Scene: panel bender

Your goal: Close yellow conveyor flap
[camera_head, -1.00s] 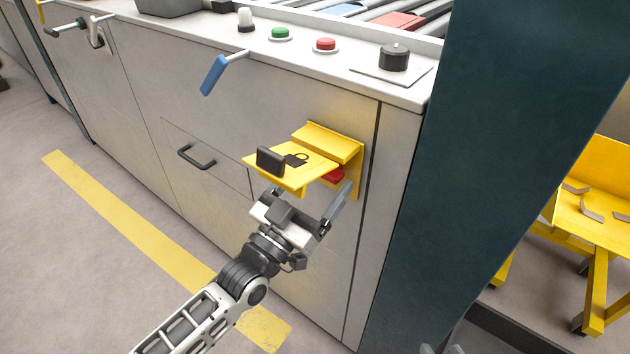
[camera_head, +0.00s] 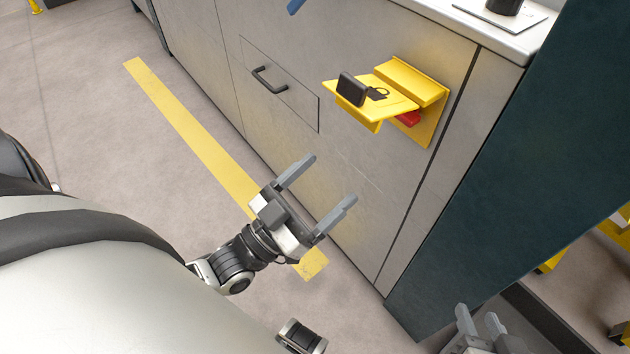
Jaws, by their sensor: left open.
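The yellow flap (camera_head: 386,96) juts out from its yellow mount (camera_head: 428,110) on the grey cabinet front. It sticks out roughly level, with a padlock mark and a dark grip block (camera_head: 351,89) on it. A red part (camera_head: 408,118) shows beneath it. My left gripper (camera_head: 325,190) is open and empty, below and to the left of the flap and apart from it. My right gripper (camera_head: 478,320) is at the bottom right edge, partly cut off, its two fingers apart and nothing visible between them.
A drawer with a dark handle (camera_head: 268,80) is left of the flap. A dark teal post (camera_head: 520,150) stands close on the right. The white counter edge (camera_head: 470,30) is above. The floor with a yellow stripe (camera_head: 190,125) is clear on the left.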

